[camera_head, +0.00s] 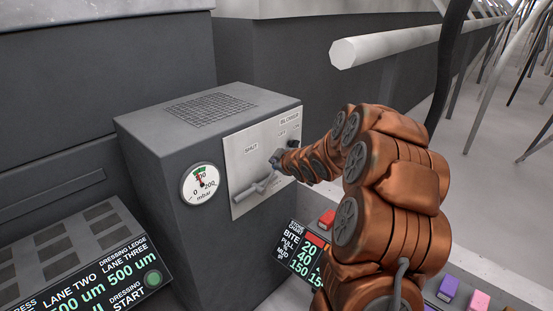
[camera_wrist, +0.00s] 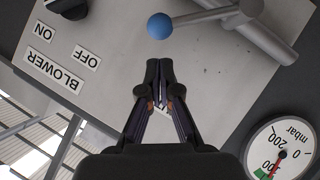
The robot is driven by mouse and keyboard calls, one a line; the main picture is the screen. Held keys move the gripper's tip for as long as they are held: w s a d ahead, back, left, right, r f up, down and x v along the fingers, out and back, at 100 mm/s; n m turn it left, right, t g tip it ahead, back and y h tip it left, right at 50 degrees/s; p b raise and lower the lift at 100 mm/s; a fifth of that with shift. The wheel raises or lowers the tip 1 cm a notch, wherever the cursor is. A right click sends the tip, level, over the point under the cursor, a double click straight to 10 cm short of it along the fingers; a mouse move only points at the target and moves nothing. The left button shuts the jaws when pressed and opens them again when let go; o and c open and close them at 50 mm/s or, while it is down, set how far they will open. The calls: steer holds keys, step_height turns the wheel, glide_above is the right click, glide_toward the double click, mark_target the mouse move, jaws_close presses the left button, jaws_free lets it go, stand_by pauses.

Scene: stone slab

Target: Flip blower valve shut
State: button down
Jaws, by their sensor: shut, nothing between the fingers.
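The blower valve is a grey pipe-like body (camera_head: 257,188) on the pale front plate of a dark grey box. In the wrist view its thin grey lever (camera_wrist: 205,15) ends in a blue ball knob (camera_wrist: 160,26). My gripper (camera_wrist: 159,68) is shut and empty, its fingertips pointing at the knob with a small gap between them in the picture. I cannot tell the depth of that gap. In the head view my arm reaches the plate from the right, and its end hides part of the plate beside the valve.
A pressure gauge (camera_head: 200,184) sits left of the plate. The plate (camera_wrist: 120,75) also bears ON, OFF and BLOWER labels and a black switch knob (camera_wrist: 68,7). A pale rail (camera_head: 385,46) runs behind my arm. Display panels (camera_head: 85,275) stand below.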

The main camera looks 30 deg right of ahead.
steer(key=shift+w+d+f, duration=0.2)
steer(key=shift+d+f, duration=0.05)
steer(key=shift+f, duration=0.25)
steer(key=shift+w+d+f, duration=0.15)
steer(key=shift+d+f, duration=0.1)
steer(key=shift+f, duration=0.2)
steer(key=shift+d+r+p, duration=0.1)
steer(key=shift+r+p, duration=0.1)
steer(key=shift+p, duration=1.05)
steer(key=shift+d+f+p, duration=0.2)
steer(key=shift+f+p, duration=0.05)
steer(key=shift+p, duration=0.1)
